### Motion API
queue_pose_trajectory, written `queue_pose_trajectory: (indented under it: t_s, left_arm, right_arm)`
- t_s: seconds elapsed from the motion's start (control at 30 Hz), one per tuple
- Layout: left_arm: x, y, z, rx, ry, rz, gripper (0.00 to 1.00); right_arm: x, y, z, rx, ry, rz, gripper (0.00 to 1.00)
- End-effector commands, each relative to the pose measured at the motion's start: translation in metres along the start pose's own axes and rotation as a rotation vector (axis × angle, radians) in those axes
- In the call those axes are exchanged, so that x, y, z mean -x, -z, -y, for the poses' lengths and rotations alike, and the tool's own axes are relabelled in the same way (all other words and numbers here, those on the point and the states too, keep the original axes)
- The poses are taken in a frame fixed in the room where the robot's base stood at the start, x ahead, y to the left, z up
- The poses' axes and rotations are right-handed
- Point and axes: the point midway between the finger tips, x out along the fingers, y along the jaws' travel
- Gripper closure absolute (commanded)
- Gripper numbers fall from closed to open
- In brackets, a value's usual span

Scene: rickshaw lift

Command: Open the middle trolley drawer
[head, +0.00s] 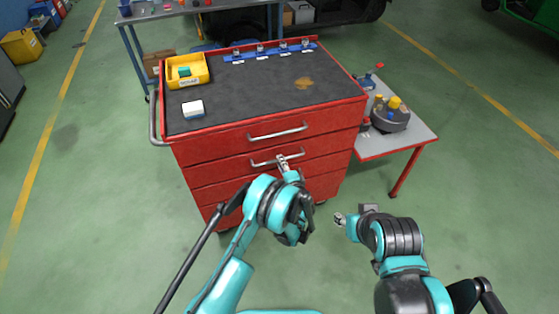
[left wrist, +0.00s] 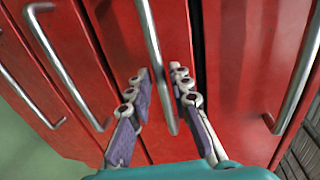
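The red trolley (head: 225,155) has several stacked drawers, all flush with its front as far as I see. My left gripper (head: 283,162) is at the handle (head: 262,163) of the second drawer from the top. In the left wrist view my left gripper (left wrist: 160,85) is open, with one finger on each side of this drawer's handle (left wrist: 150,35); I see gaps beside the bar. My left arm hides part of the lower drawers in the head view. My right gripper (head: 341,220) is low, right of the left one and away from the trolley; its opening is too small to tell.
The top drawer's handle (head: 277,133) is just above my left gripper. A yellow bin (head: 187,72) and a small white-and-blue box (head: 193,109) sit on the trolley top. A grey side table (head: 412,136) stands at right. Green floor is clear in front.

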Motion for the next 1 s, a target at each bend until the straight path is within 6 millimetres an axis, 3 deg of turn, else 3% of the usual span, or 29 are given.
queue_pose_trajectory:
  t_s: [0.2, 0.47, 0.57, 1.0]
  left_arm:
    - [-0.021, 0.000, -0.001, -0.001, 0.000, 0.000, 0.80]
    - [-0.023, 0.000, 0.000, -0.001, 0.000, 0.000, 0.80]
    - [-0.023, 0.000, 0.000, 0.000, 0.000, 0.000, 1.00]
    - [-0.021, 0.004, -0.001, 0.000, 0.000, -0.001, 1.00]
  right_arm:
    - [-0.007, -0.005, 0.000, 0.000, 0.000, 0.000, 0.60]
    - [-0.006, -0.004, 0.000, 0.000, 0.000, 0.000, 0.60]
    - [-0.006, -0.004, 0.000, 0.000, 0.000, 0.000, 0.60]
    - [-0.006, -0.004, 0.000, 0.000, 0.000, 0.000, 0.60]
